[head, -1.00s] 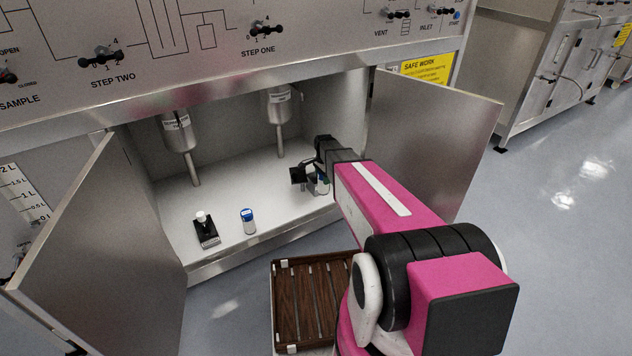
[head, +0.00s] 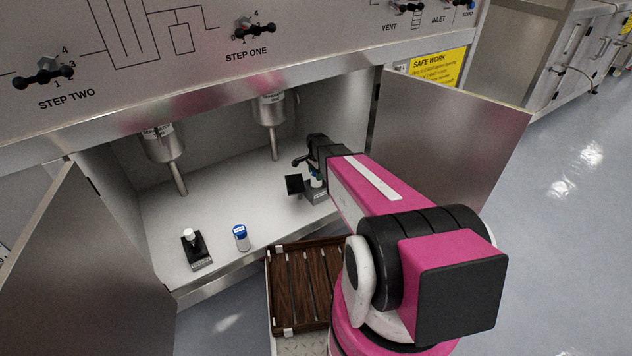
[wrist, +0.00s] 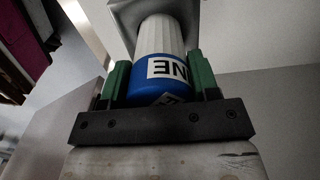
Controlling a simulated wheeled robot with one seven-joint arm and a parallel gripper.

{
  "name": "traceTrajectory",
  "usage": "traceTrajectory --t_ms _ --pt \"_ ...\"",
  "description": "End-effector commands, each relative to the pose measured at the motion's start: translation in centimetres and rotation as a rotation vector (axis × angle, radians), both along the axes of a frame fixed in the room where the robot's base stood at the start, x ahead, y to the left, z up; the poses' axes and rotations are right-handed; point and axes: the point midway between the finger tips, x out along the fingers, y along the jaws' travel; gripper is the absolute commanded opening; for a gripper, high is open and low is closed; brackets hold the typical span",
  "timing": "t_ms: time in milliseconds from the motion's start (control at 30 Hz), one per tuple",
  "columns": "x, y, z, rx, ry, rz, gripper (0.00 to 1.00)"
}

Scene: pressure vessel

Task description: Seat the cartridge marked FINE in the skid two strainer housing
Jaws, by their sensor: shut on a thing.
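My gripper (head: 314,176) is inside the open cabinet at the right and shut on a cartridge. In the wrist view, the cartridge (wrist: 163,75) has a white ribbed body and a blue cap lettered "NE", between green finger pads. Its far end meets or overlaps a grey square-edged part (wrist: 148,10); how deep it sits is hidden. In the head view, a small grey labelled housing (head: 319,196) with a black flap (head: 295,185) stands directly under my gripper. A similar black unit with a white top (head: 193,250) stands at the shelf's left. Their labels are unreadable.
A second blue-capped cartridge (head: 241,238) stands on the white shelf. Two hanging vessels (head: 163,143) (head: 269,108) with pipes are behind. Open doors flank the cabinet, left (head: 80,270) and right (head: 448,160). A slatted wooden tray (head: 302,290) is below in front.

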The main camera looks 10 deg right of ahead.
Motion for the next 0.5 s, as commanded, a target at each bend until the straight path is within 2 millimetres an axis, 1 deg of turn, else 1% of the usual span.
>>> traceTrajectory --t_ms 33,167,367,500 --pt "0.1 0.0 -0.5 0.0 0.0 0.0 0.28" --pt "0.1 0.0 -1.5 0.0 -0.001 0.0 0.28" --pt "0.1 0.0 -4.1 0.0 0.0 0.0 0.28" --pt "0.0 0.0 -4.4 0.0 -0.002 0.0 0.28"
